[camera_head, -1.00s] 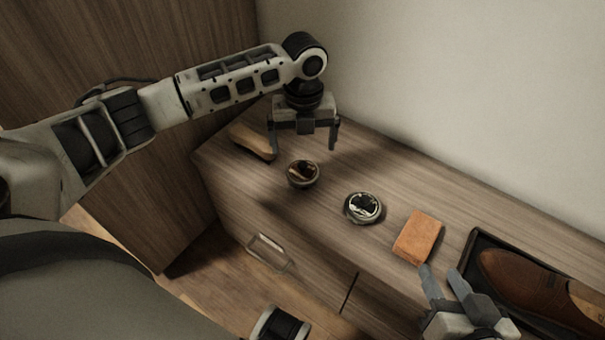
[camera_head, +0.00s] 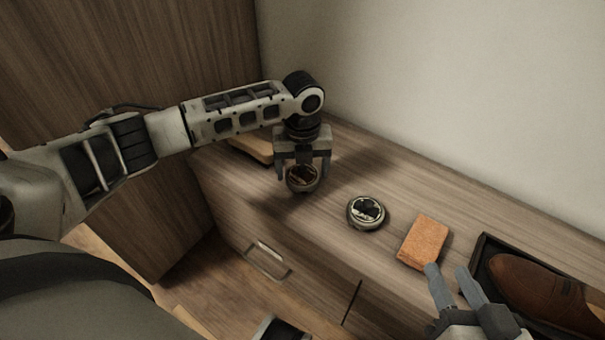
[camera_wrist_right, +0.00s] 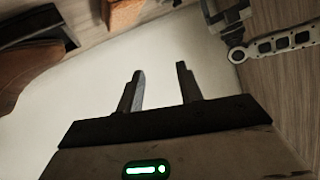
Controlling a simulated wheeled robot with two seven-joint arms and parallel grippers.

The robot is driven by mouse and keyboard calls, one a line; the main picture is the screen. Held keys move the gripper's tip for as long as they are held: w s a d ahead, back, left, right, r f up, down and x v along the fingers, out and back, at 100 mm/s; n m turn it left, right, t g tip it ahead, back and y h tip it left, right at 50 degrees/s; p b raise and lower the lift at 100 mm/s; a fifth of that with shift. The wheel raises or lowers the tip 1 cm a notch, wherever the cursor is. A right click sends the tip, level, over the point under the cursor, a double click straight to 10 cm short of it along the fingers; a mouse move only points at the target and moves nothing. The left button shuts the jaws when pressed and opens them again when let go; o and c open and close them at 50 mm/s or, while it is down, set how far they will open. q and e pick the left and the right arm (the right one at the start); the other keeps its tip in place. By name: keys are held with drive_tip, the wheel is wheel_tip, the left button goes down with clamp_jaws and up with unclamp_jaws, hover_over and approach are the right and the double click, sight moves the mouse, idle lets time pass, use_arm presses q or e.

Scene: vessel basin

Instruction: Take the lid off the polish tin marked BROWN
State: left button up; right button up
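Two round polish tins stand on the cabinet top in the head view. The left tin (camera_head: 301,181) has a picture with brown tones on top; the right tin (camera_head: 366,212) has a dark and pale top. I cannot read the marking on either. My left gripper (camera_head: 303,175) points down over the left tin, its fingers on either side of it, open and seemingly apart from its sides. The gripper partly hides this tin. My right gripper (camera_head: 446,270) is open and empty near the orange block; its two parted fingers also show in the right wrist view (camera_wrist_right: 160,82).
The orange block (camera_head: 424,242) lies right of the right tin. A brown shoe (camera_head: 535,290) lies in a dark tray (camera_head: 481,250) at far right. A tan wooden item (camera_head: 252,150) lies behind my left gripper. The wall bounds the back.

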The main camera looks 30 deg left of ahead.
use_arm(q)
drive_tip(key=shift+c, duration=1.4)
drive_tip(key=shift+r, duration=0.15)
